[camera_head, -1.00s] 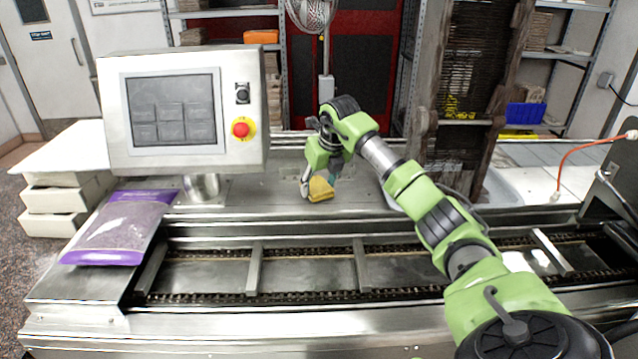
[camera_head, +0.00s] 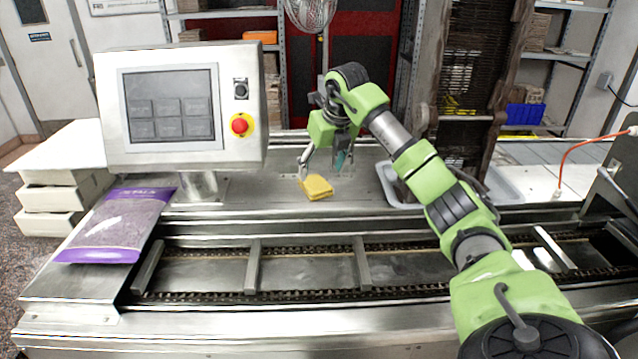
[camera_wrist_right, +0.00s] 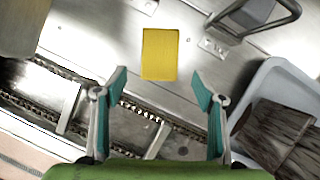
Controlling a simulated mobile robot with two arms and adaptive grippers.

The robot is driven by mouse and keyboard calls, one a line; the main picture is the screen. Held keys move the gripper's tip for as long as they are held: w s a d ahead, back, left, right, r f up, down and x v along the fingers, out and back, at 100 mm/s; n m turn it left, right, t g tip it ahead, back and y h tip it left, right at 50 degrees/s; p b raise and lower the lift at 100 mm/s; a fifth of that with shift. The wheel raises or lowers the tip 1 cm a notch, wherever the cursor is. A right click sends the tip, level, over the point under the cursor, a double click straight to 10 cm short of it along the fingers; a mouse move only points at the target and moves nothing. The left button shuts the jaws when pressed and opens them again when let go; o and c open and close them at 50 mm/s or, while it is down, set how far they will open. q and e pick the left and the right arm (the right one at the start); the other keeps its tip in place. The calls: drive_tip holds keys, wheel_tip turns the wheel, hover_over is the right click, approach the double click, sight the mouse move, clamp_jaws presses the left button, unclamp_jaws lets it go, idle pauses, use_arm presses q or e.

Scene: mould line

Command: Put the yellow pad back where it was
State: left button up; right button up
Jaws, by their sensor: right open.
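The yellow pad (camera_head: 316,187) lies on the steel surface behind the conveyor channel. In the right wrist view the pad (camera_wrist_right: 160,54) lies flat, beyond the fingertips and roughly centred between them. My right gripper (camera_head: 325,164) is above and just behind the pad in the head view, with its fingers spread. In the right wrist view the gripper (camera_wrist_right: 160,86) is open and empty, its teal finger pads wide apart. My left gripper is in neither view.
The control panel (camera_head: 171,117) stands left of the pad. A purple bag (camera_head: 115,225) lies at the left end. The chain conveyor (camera_head: 300,268) with crossbars runs in front. A pale tray (camera_wrist_right: 285,80) is right of the gripper. Steel around the pad is clear.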

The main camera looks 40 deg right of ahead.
drive_tip(key=v, duration=0.5)
drive_tip(key=shift+s+r+b, duration=0.1)
drive_tip(key=shift+r+b, duration=0.2)
drive_tip(key=shift+b, duration=0.05)
